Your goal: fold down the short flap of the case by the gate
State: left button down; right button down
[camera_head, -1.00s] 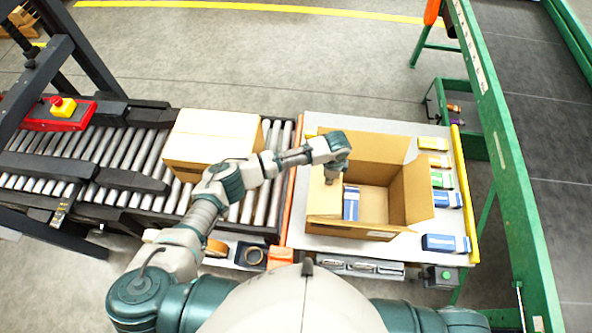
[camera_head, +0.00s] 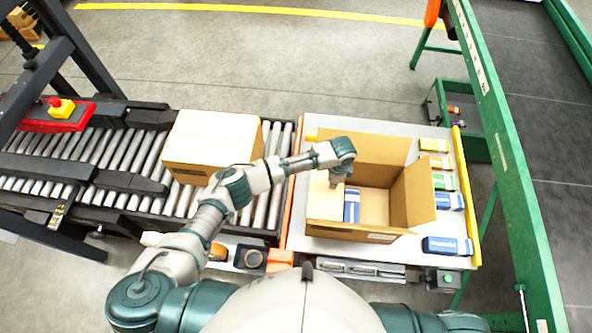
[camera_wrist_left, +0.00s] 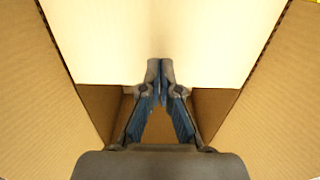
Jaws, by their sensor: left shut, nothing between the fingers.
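The open cardboard case (camera_head: 345,229) stands on the grey table, its right short flap (camera_head: 419,193) upright. The pale short flap (camera_head: 322,196) on the left, beside the conveyor end, leans in over the opening; its exact angle is unclear. My left gripper (camera_head: 338,182) is shut and empty, pointing down at the inner edge of this flap. In the left wrist view, the closed fingertips (camera_wrist_left: 160,66) overlap the edge of the pale flap (camera_wrist_left: 165,38); contact is hard to judge. A blue-and-white carton (camera_head: 351,207) stands inside the case. My right gripper is out of view.
A closed carton (camera_head: 213,139) sits on the roller conveyor (camera_head: 88,146) to the left. An orange strip (camera_head: 292,190) edges the table. Several small cartons, including a blue one (camera_head: 447,246), line the table's right side. A green frame (camera_head: 500,140) stands beyond.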

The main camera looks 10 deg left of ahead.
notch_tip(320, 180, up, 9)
jog(key=p, duration=0.8)
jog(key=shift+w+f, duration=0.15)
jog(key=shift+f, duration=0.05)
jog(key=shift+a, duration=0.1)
